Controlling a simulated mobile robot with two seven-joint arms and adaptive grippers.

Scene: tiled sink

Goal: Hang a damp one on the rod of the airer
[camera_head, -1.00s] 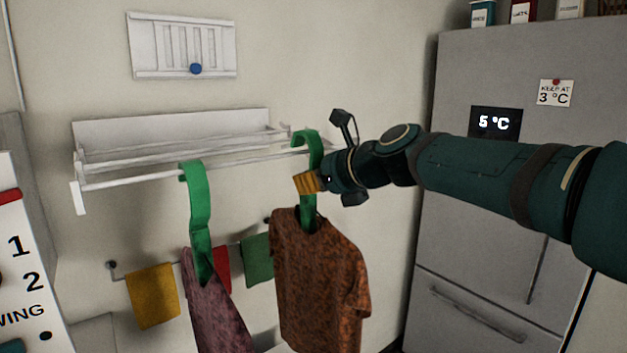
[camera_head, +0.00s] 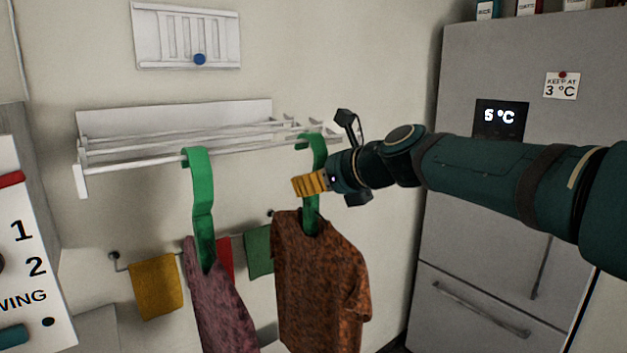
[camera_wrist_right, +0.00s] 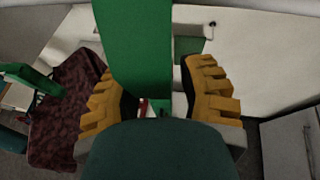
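The white airer (camera_head: 80,184) is fixed to the wall, with thin rods along its front. A rust-brown, dark-speckled shirt (camera_head: 318,285) is on a green hanger (camera_head: 317,150) whose hook is up at the right end of the airer's rod. My right gripper (camera_head: 308,185) is at this hanger's stem, below the hook. In the right wrist view the yellow fingers stand apart on both sides of the green hanger (camera_wrist_right: 138,50), with a gap at the right finger. A speckled mauve garment (camera_head: 220,310) hangs on another green hanger (camera_head: 200,195) to the left, hooked on the rod. My left gripper is not seen.
A low rail with yellow (camera_head: 155,285), red and green (camera_head: 259,252) cloths is on the wall below. A grey fridge (camera_head: 470,220) stands right, behind my right arm. A white panel with numbers (camera_head: 30,250) is at the left edge. The rod's left part is clear.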

